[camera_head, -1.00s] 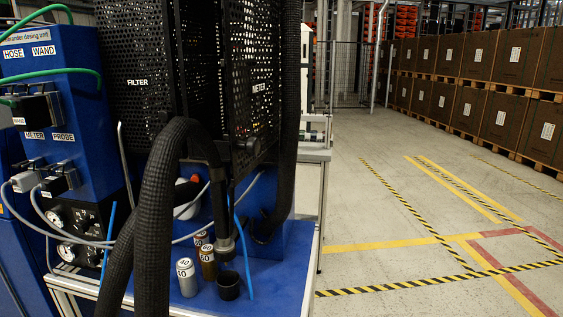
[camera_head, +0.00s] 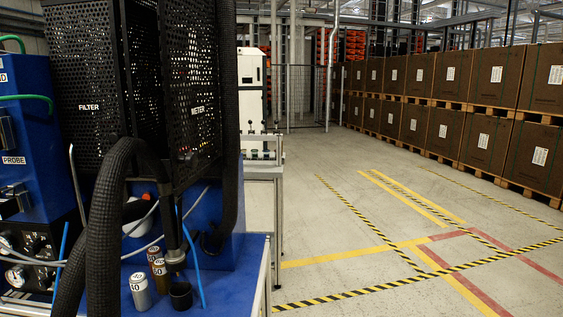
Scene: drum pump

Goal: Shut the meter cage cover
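The meter cage (camera_head: 197,90) is a black perforated box labelled METER at the upper left of the head view. Its perforated front panel stands beside the filter cage (camera_head: 88,85), labelled FILTER. I cannot tell from this angle whether the meter cover is fully shut or partly open. A thick black ribbed hose (camera_head: 98,240) arches in front of the cages. Neither of my grippers is in view.
A blue bench top (camera_head: 222,290) holds small numbered cylinders (camera_head: 139,291) and a black cup (camera_head: 180,295). A blue dosing unit (camera_head: 28,160) stands at the left. Pallets of brown boxes (camera_head: 480,140) line the right. The marked floor (camera_head: 360,220) is clear.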

